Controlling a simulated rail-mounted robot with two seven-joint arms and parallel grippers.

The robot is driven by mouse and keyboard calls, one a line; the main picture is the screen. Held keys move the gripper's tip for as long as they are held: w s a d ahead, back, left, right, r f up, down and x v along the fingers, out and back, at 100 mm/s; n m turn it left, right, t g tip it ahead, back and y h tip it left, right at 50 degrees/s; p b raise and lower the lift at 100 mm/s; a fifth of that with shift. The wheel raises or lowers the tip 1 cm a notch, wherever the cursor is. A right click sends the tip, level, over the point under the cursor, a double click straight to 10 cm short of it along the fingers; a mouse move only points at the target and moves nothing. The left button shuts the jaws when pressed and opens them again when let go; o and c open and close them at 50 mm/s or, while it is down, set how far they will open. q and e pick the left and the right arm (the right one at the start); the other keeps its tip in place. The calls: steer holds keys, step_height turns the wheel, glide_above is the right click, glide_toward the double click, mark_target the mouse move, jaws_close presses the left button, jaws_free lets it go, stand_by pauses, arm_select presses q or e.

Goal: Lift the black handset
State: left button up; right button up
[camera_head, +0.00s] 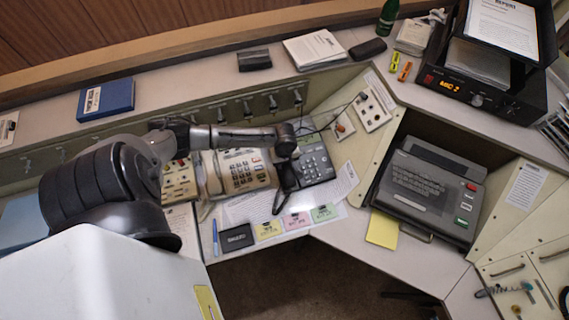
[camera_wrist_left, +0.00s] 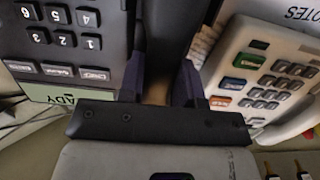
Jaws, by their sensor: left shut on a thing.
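The black handset (camera_head: 286,178) lies along the left side of the dark desk phone (camera_head: 315,160) in the head view, with its coiled cord hanging at the near end. My left gripper (camera_head: 286,152) reaches it from above and is shut on it. In the left wrist view the handset (camera_wrist_left: 174,28) runs between the two fingers of my left gripper (camera_wrist_left: 160,80). I cannot tell whether the handset is touching its cradle. My right gripper is not in view.
A beige phone (camera_head: 243,172) stands close on the left; it also shows in the left wrist view (camera_wrist_left: 262,78). Papers and coloured notes (camera_head: 297,220) lie in front. A grey keyboard terminal (camera_head: 428,190) sits to the right. A panel with switches (camera_head: 235,107) stands behind.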

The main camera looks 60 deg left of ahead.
arm_select(q)
steer(key=shift+c, duration=0.4)
steer(key=shift+r, duration=0.65)
step_height(320, 180, up, 3)
steer(key=shift+f+p, duration=0.2)
steer(key=shift+p, duration=0.3)
steer(key=s+d+r+p, duration=0.4)
steer(key=d+r+p, duration=0.5)
steer(key=d+r, duration=0.2)
steer(key=shift+r, duration=0.55)
steer(key=shift+w, duration=0.1)
